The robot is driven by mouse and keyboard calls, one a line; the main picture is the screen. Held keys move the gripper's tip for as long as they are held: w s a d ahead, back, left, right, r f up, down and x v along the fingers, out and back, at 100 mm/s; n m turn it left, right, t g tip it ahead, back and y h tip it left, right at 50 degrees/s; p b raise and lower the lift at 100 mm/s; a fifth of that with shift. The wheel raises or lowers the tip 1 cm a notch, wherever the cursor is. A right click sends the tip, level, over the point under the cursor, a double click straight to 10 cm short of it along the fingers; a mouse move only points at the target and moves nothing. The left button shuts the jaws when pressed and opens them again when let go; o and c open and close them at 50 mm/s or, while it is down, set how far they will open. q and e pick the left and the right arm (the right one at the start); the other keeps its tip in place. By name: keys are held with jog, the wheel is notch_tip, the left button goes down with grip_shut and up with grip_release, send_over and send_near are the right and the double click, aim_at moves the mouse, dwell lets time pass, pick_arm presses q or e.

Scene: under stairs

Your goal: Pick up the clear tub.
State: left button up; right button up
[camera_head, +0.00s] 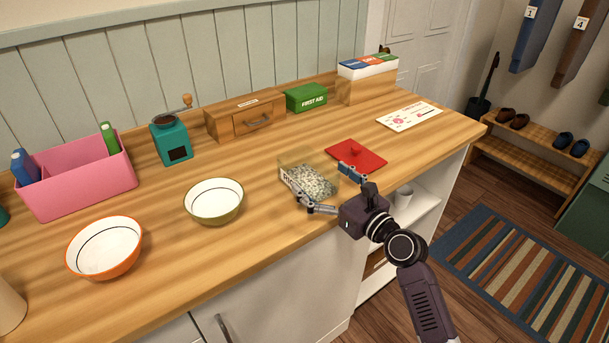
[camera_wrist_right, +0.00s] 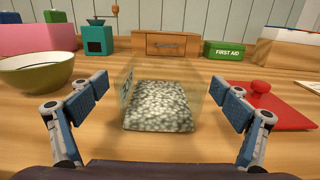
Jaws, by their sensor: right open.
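The clear tub (camera_head: 308,179) stands on the wooden counter near its front edge, with grey-white speckled bits inside. It also shows in the right wrist view (camera_wrist_right: 158,105), centred between the fingers. My right gripper (camera_head: 330,190) is open, with one finger to each side of the tub and gaps between fingers and walls in the wrist view. I cannot tell whether the fingertips reach past its near wall. A red lid with a knob (camera_head: 358,155) lies flat on the counter just right of the tub. My left gripper is not in view.
A green-rimmed bowl (camera_head: 213,201) and an orange bowl (camera_head: 104,247) stand to the left. Behind are a pink caddy (camera_head: 78,185), a teal grinder (camera_head: 171,143), a wooden drawer box (camera_head: 245,118) and a green first aid box (camera_head: 306,98). A printed card (camera_head: 409,117) lies at right.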

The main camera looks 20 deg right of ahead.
aim_at(308, 174)
jog(key=shift+r+x, duration=0.25)
jog(key=shift+x, duration=0.85)
jog(key=x, duration=0.2)
jog(key=shift+w+f, duration=0.15)
jog(key=shift+w, duration=0.15)
jog(key=shift+w+a, duration=0.15)
jog(key=shift+w, duration=0.15)
jog(key=shift+c, duration=0.2)
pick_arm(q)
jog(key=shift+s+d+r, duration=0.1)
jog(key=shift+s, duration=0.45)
pick_arm(e)
jog(key=c, duration=1.3)
